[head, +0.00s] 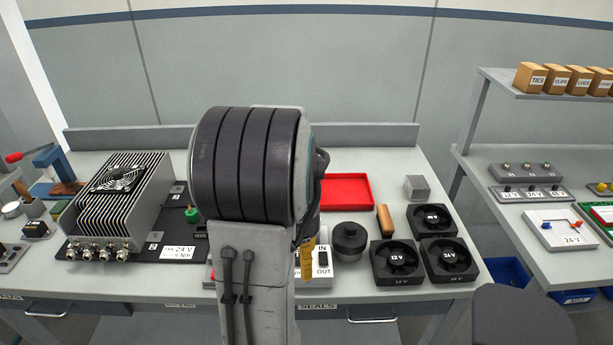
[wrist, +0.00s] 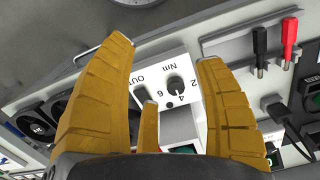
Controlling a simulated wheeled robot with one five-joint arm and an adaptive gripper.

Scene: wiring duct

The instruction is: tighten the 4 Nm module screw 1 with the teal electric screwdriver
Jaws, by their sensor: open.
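My gripper (wrist: 165,55) is open, its yellow fingers spread on either side of a white box with a black knob (wrist: 175,84). The box face reads Nm, 2, 4, 6 and OUT. No object shows gripped between the fingers. In the head view my arm hides most of the gripper; a yellow finger (head: 307,262) shows beside the white IN/OUT box (head: 322,270). A finned module (head: 120,200) stands at left on a black base, with a card reading 24 V and 6 Nm (head: 182,252). I cannot make out the teal screwdriver or screw 1.
A red tray (head: 346,192), a black round part (head: 348,240) and several black fans (head: 397,262) lie right of my arm.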

